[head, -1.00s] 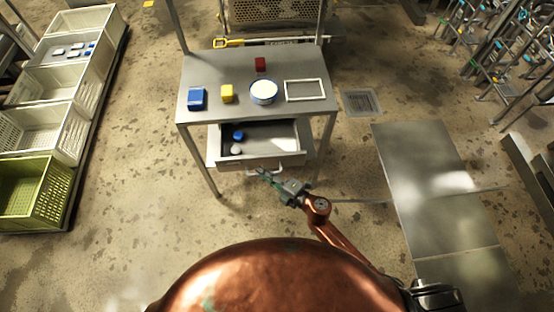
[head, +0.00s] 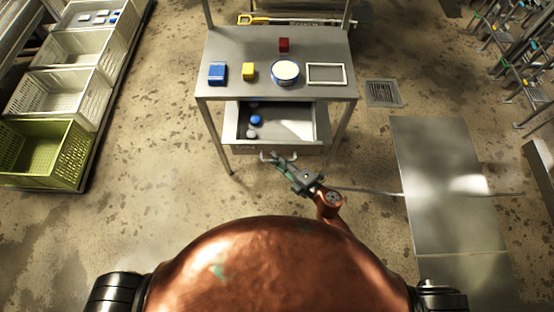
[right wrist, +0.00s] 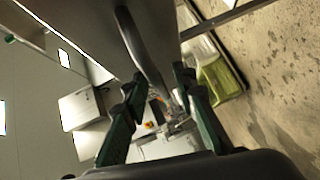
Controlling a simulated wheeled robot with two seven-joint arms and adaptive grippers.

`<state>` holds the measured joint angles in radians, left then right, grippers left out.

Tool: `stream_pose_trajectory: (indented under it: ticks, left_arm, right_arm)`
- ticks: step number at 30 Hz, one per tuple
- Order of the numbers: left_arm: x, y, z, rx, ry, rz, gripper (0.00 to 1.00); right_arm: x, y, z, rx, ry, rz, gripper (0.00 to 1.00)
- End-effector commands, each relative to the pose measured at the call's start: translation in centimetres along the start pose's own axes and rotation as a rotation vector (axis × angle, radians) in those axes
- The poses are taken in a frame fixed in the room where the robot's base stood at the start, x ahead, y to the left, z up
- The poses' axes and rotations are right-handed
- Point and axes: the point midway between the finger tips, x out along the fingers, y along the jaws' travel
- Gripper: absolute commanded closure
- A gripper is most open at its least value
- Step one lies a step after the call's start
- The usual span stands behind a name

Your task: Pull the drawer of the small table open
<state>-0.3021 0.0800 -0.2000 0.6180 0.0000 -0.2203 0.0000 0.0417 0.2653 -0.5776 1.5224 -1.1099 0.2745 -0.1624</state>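The small grey table (head: 225,88) stands ahead in the head view. Its drawer (head: 290,125) is pulled out toward me, with a blue round piece (head: 256,120) and a grey piece (head: 251,133) inside at the left. My right gripper (head: 279,160) is just in front of the drawer front, beside its handle (head: 265,156). In the right wrist view the curved handle (right wrist: 141,48) lies ahead of the parted fingers (right wrist: 158,92), around the gap between them. The fingers are open; no grip on the handle shows. My left gripper is out of view.
On the tabletop are a blue box (head: 217,72), a yellow block (head: 249,71), a red block (head: 284,45), a bowl (head: 286,72) and a white frame (head: 327,73). Crates (head: 45,150) line the left. Metal floor plates (head: 435,160) lie right.

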Motion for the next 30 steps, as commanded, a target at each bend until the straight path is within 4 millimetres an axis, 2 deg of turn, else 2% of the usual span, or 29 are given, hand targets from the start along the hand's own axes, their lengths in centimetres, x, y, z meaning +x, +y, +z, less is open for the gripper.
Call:
stream_pose_trajectory:
  ticks: [6, 10, 24, 30]
  left_arm:
    - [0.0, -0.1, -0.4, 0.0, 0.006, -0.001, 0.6]
    - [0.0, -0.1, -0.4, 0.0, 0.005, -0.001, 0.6]
    - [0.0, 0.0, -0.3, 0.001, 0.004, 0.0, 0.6]
    - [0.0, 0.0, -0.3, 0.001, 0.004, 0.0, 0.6]
  right_arm:
    - [-0.1, 0.0, 0.0, 0.0, 0.001, 0.001, 0.75]
    - [-1.0, -0.1, 0.0, -0.001, 0.0, -0.001, 0.75]
    - [-9.9, -0.1, 0.0, 0.0, -0.001, -0.002, 0.75]
    - [-11.7, 0.0, 0.0, 0.001, 0.0, 0.0, 0.75]
